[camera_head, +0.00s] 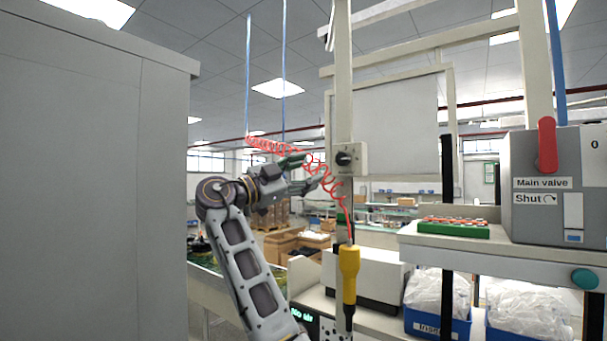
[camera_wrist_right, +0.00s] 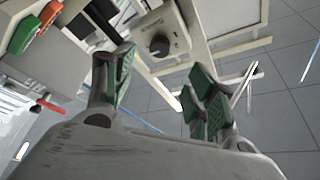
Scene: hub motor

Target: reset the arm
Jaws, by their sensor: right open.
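My right gripper (camera_head: 314,168) is raised near the centre of the head view, with its fingers pointing right towards a black knob (camera_head: 344,158) on a small pale box on a post. Its green-padded fingers are spread apart and empty in the right wrist view (camera_wrist_right: 162,72). The knob also shows in the wrist view (camera_wrist_right: 158,45), beyond the gap between the fingers. The fingers look apart from the knob. My left gripper is not in view.
A red coiled hose (camera_head: 315,168) hangs by my right gripper, down to a yellow-handled tool (camera_head: 348,272). A large grey cabinet (camera_head: 90,180) fills the left. A grey valve box (camera_head: 560,185) with a red lever stands on a shelf at right. Blue bins (camera_head: 437,324) sit below.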

